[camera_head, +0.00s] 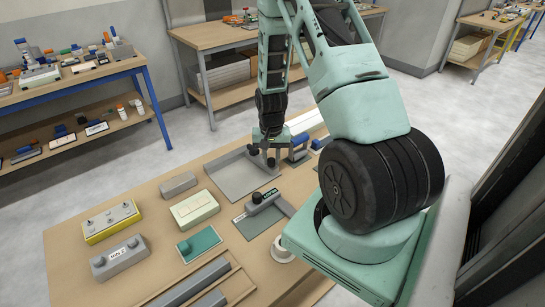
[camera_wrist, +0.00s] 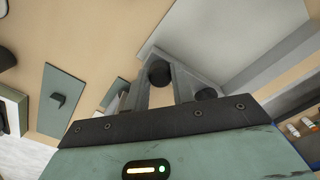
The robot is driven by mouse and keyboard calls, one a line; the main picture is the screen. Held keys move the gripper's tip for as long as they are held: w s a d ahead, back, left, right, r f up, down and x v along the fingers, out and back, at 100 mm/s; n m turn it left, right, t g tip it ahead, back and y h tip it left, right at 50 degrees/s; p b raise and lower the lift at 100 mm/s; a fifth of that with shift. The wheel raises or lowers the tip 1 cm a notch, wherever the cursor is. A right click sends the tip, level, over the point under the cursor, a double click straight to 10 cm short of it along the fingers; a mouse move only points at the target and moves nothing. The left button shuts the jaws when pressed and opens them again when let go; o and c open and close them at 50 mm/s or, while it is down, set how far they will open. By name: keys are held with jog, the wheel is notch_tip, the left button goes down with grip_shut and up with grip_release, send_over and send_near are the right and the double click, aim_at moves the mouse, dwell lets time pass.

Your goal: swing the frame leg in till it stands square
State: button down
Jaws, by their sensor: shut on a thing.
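A grey flat frame (camera_head: 243,180) lies on the wooden bench, with a raised bar along its far edge. Its pale panel also shows at the upper right of the wrist view (camera_wrist: 222,35). My gripper (camera_head: 269,154) is low at the frame's far right corner, pointing down, with its fingers shut on what looks like the frame leg. One dark round knob (camera_wrist: 160,73) is by my fingertips in the wrist view. A second dark knob (camera_wrist: 206,94) is right of it. The fingers and knobs hide most of the leg, so its angle to the frame cannot be told.
Nearer on the bench (camera_head: 150,210) are a grey latch fixture (camera_head: 263,202), a green plate (camera_head: 199,244), a cream block (camera_head: 194,209) and a yellow-edged box (camera_head: 110,222). Blue-grey parts (camera_head: 297,154) stand close right of my gripper.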

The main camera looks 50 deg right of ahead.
jog(key=shift+w+a+m, duration=0.1)
jog(key=shift+a+m, duration=0.45)
jog(key=shift+m, duration=0.15)
jog(key=c, duration=1.2)
grip_release()
notch_tip(320, 180, up, 18)
jog(key=shift+f+b, duration=0.25)
jog(key=shift+b, duration=1)
